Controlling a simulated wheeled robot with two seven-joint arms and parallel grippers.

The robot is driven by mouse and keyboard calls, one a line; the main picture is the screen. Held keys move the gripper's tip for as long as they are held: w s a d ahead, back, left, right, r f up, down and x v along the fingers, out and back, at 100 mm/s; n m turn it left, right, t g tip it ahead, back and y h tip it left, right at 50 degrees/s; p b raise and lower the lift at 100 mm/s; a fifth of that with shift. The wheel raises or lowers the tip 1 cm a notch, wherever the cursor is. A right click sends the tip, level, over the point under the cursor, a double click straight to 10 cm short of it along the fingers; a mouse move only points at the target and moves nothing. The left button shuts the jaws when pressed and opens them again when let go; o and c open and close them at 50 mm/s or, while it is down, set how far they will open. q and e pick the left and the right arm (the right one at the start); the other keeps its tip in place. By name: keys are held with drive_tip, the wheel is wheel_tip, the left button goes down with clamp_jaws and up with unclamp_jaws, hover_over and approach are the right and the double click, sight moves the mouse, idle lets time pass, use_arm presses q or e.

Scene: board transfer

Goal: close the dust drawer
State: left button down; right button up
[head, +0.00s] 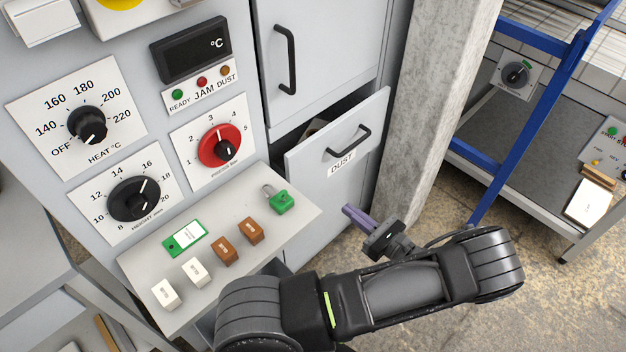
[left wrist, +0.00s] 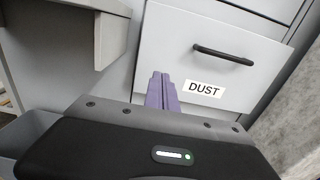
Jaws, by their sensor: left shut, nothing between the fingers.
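The dust drawer (head: 364,160) is a light grey front with a black bar handle (head: 349,140) and a DUST label. In the head view it stands out from the cabinet, with a dark gap along its top left. In the left wrist view the drawer front (left wrist: 170,45) fills the upper middle, with its handle (left wrist: 223,54) right of centre. My left gripper (head: 348,212) is shut and empty, its purple fingers pointing toward the lower part of the drawer front. The fingers (left wrist: 162,92) show left of the DUST label. I cannot tell whether they touch the front. My right gripper is not in view.
A shelf (head: 300,211) with a green padlock (head: 281,202), a green tag and several small blocks juts out left of the drawer. A concrete pillar (head: 430,110) stands close on the right. A blue frame (head: 520,120) is beyond it. Bare floor lies at lower right.

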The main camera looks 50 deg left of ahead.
sight(306, 177)
use_arm(q)
drive_tip(key=shift+a, duration=0.1)
drive_tip(key=a+p, duration=0.1)
drive_tip(key=a, duration=0.6)
drive_tip(key=a+p, duration=0.2)
drive_tip(key=a, duration=0.4)
drive_tip(key=shift+s+a, duration=0.2)
drive_tip(key=shift+a, duration=0.15)
drive_tip(key=shift+a+f, duration=0.1)
drive_tip(key=shift+a, duration=0.1)
drive_tip(key=a+b, duration=0.1)
drive_tip(key=a, duration=0.4)
drive_tip(key=shift+a+f+b, duration=0.1)
drive_tip(key=shift+a+b, duration=0.25)
drive_tip(key=shift+a+r, duration=0.2)
drive_tip(key=shift+r, duration=0.15)
